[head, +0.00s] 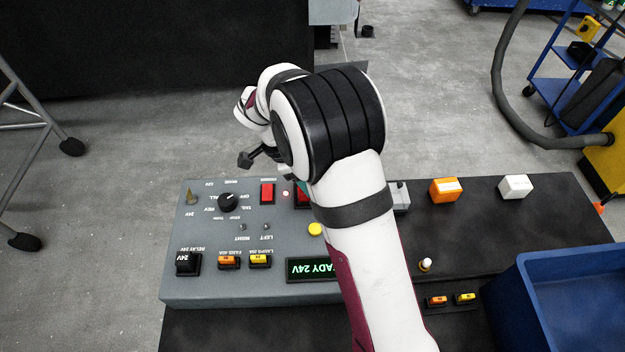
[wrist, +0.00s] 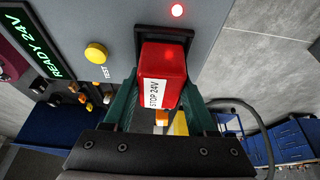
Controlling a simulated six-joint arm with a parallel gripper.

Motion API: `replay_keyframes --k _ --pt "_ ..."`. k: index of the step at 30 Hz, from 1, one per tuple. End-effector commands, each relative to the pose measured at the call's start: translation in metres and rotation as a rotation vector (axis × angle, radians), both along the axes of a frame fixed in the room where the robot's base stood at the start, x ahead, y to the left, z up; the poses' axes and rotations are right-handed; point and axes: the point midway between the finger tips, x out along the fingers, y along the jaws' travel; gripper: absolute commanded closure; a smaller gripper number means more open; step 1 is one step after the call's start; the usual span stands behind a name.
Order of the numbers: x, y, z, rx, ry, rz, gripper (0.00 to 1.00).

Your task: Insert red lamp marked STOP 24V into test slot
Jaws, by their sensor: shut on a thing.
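The red lamp (wrist: 165,75), with a white label reading STOP 24V, is between the green fingers of my gripper (wrist: 162,82) in the wrist view. My gripper is shut on it. The lamp's far end is at the black-framed test slot (wrist: 181,35) and overlaps its opening; how deep it sits I cannot tell. In the head view a bit of the red lamp (head: 302,198) shows beside my arm, which hides most of the slot and the fingers. A red light (wrist: 177,10) glows next to the slot.
The grey test panel (head: 230,291) has a display (head: 311,269) reading READY 24V, a yellow TEST button (head: 316,229), a knob (head: 228,202) and a red switch (head: 267,192). An orange lamp (head: 445,190) and a white lamp (head: 515,187) stand right. A blue bin (head: 515,305) is at front right.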

Motion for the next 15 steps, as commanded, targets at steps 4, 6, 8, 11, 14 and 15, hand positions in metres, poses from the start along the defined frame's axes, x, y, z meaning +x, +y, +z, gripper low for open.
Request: replay_keyframes --k 4,6,8,11,14,15 --pt "-0.0001 0.0 -0.0025 0.0 0.0 -0.001 1.0" --pt "0.0 0.0 -0.0028 0.0 0.0 -0.001 1.0" --pt "0.0 0.0001 -0.0027 0.0 0.0 -0.001 1.0" --pt "0.0 0.0001 -0.0027 0.0 0.0 -0.001 1.0" --pt "0.0003 0.0001 0.0001 0.0 -0.001 -0.001 1.0" --pt "0.0004 0.0002 0.0022 0.001 -0.002 0.001 1.0"
